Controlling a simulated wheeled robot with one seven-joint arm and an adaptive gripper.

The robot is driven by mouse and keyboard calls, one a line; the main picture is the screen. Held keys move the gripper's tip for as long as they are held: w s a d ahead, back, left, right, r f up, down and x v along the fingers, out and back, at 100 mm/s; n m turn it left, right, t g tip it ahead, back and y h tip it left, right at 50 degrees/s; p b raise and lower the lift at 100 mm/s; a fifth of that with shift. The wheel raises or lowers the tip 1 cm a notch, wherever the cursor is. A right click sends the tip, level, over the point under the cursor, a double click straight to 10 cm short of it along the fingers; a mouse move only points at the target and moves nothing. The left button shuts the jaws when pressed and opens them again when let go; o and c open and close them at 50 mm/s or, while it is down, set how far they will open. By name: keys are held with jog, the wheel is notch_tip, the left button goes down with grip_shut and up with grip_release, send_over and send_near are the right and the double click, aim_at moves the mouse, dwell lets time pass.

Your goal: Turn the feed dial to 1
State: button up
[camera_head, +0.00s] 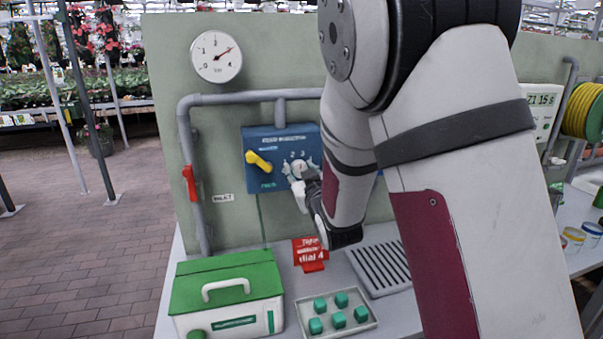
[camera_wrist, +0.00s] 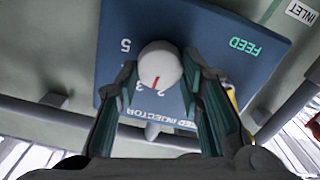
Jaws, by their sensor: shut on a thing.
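The feed dial is a round white knob (camera_wrist: 160,62) with a red mark, on a blue panel (camera_wrist: 228,75) lettered FEED. In the wrist view the mark points down in the picture, toward the 2 and 3; which one exactly I cannot tell. The dial also shows in the head view (camera_head: 298,167), with 2 and 3 printed above it. My gripper (camera_wrist: 161,68) has a finger on each side of the knob and is shut on it. In the head view my gripper (camera_head: 302,190) is at the dial, covering its lower part. The 1 is not readable.
A yellow lever (camera_head: 260,161) sits left of the dial on the panel. A gauge (camera_head: 216,57) and grey pipe (camera_head: 186,130) are on the wall. Below stand a green-lidded box (camera_head: 228,285), a red sign reading "dial 4" (camera_head: 310,254) and a tray (camera_head: 368,322) of green pieces.

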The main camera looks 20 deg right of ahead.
jog(key=n, duration=0.6)
jog(key=shift+a, duration=0.1)
jog(key=n, duration=0.6)
jog(key=shift+a+f, duration=0.1)
jog(key=shift+n, duration=0.3)
jog(key=o, duration=1.1)
jog(key=shift+o, duration=0.2)
jog(key=s, duration=0.7)
jog(key=shift+s, duration=0.25)
